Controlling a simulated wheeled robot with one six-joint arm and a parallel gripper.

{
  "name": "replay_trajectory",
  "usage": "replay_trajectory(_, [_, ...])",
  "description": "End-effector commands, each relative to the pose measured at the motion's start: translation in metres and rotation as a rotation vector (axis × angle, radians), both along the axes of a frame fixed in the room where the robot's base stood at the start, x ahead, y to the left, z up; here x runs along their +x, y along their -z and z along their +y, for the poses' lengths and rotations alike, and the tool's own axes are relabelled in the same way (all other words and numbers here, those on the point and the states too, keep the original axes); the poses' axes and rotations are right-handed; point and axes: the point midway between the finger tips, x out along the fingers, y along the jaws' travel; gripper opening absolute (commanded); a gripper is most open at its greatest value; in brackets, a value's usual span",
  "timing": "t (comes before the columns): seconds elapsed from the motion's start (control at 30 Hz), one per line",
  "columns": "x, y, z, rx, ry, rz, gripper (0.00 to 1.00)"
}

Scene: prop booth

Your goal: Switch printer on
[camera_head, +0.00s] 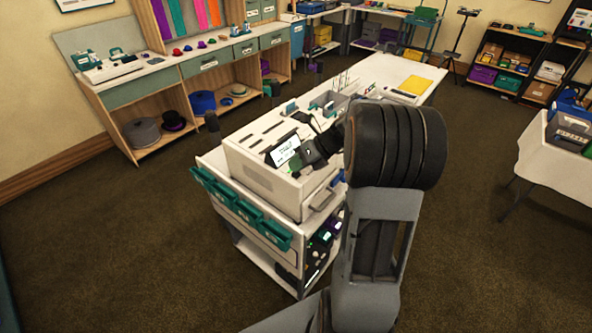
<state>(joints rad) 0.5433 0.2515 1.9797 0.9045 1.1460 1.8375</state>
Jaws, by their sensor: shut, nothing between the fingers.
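The printer (262,177), a white box-like machine with slots in its top and a small lit screen (285,152), stands on a white cart. My arm reaches in from the lower right, and my dark gripper (301,165) is at the printer's front, just right of the screen. The gripper is shut and empty. A small green spot (296,174) shows on the printer by the fingertips. I cannot tell whether the fingertips touch the printer. My gripper and arm hide part of the printer's right side, and no power switch can be made out clearly.
The cart (215,160) has teal bins (240,211) along its front left edge and items on a lower shelf. A white table (385,70) with a yellow folder (416,85) stands behind. A counter with hats is at left. Brown carpet is clear around the cart.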

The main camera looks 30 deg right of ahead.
Motion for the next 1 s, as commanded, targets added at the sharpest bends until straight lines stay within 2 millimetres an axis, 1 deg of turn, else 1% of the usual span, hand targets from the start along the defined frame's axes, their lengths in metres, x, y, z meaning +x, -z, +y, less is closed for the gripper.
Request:
replay_trajectory(0.2, [0.000,-0.001,0.000,0.000,0.001,-0.001,0.00])
replay_trajectory(0.37, [0.000,-0.008,0.000,0.000,0.001,-0.002,0.00])
replay_trajectory(0.9, [0.001,-0.057,0.000,-0.001,0.002,-0.003,0.00])
replay_trajectory(1.0, [0.000,-0.062,0.000,-0.001,0.002,-0.003,0.00])
